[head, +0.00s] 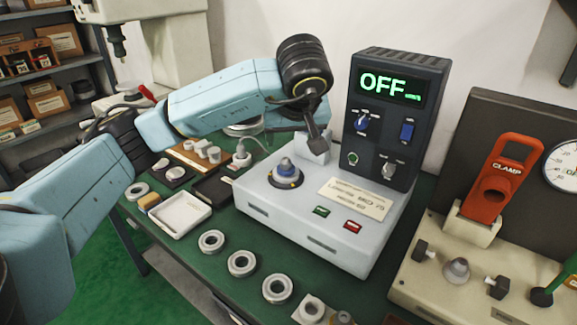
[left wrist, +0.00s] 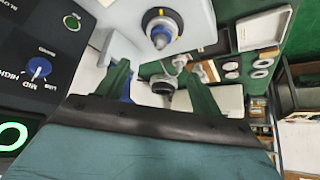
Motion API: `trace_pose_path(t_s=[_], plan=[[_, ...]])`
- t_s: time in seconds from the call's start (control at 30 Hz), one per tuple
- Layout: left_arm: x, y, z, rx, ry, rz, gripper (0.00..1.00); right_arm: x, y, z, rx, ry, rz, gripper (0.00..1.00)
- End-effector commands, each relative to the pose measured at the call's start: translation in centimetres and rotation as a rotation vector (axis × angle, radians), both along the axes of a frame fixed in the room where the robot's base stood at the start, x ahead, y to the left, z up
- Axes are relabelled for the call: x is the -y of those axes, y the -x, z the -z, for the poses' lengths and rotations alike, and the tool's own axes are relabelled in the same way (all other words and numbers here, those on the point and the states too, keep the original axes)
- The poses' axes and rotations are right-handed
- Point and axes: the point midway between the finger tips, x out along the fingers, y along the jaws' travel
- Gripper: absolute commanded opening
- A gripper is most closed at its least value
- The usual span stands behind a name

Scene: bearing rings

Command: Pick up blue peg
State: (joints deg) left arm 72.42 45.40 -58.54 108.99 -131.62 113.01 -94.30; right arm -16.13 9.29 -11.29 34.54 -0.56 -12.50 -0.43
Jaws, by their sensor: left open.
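The blue peg (head: 286,167) stands upright on top of the white heater box (head: 300,215), in a dark ring with a yellowish mark. It also shows in the left wrist view (left wrist: 160,35), near the top centre, beyond the fingertips. My left gripper (head: 317,138) is over the back right of the box, to the right of the peg and apart from it. In the left wrist view its two green fingers (left wrist: 156,75) are spread with no peg between them. My right gripper is not in view.
A dark control unit (head: 392,120) reading OFF stands close right of my left gripper. Several metal rings (head: 242,264) lie on the green table in front. A white tray (head: 180,215) is left of the box. A red clamp (head: 500,180) stands at the right.

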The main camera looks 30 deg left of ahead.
Motion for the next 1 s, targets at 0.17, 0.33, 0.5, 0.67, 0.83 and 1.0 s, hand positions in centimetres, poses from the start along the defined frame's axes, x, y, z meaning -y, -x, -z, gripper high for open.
trace_pose_path(t_s=[0.17, 0.33, 0.5, 0.67, 0.83, 1.0], plan=[[-1.3, -1.3, 3.2, -0.008, -0.001, -0.005, 0.67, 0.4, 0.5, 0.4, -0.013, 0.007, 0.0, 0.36], [-2.2, -2.5, 5.5, -0.005, 0.001, -0.004, 0.67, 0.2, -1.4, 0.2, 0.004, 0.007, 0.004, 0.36], [-2.6, -3.1, 6.5, -0.002, 0.001, -0.001, 0.67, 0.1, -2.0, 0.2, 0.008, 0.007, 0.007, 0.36], [-3.3, -3.8, 8.1, -0.007, 0.001, -0.002, 0.67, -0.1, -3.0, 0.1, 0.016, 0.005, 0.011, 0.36], [-4.2, -4.9, 10.1, -0.005, 0.002, -0.002, 0.67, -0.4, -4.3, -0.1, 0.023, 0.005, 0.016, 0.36], [-4.5, -5.3, 10.8, -0.002, 0.002, 0.0, 0.67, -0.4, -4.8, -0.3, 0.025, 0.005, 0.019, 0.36]])
